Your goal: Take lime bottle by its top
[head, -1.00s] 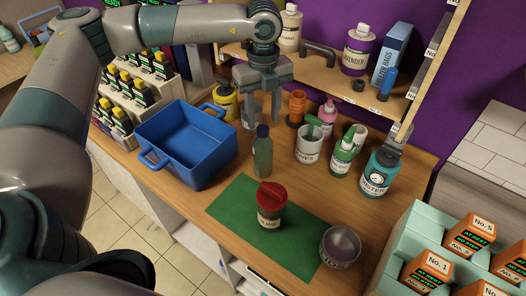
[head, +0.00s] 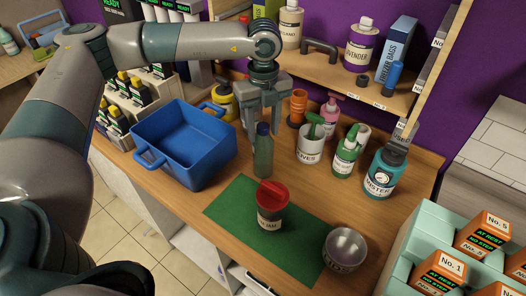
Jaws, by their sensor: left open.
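A slim, see-through green bottle (head: 263,158) with a dark cap stands upright on the wooden counter, between the blue bin and the green mat. No label on it can be read; it is the likely lime bottle. My left gripper (head: 262,122) points straight down with its fingers apart. In the picture its fingers come down on both sides of the dark cap; I cannot tell whether they are level with it in depth or touch it. Nothing is held. My right gripper is not in view.
A blue bin (head: 184,145) stands close left. A red-lidded jar (head: 271,207) sits on the green mat (head: 235,215), with a metal bowl (head: 345,247) at its right edge. A shelf (head: 335,75) runs behind.

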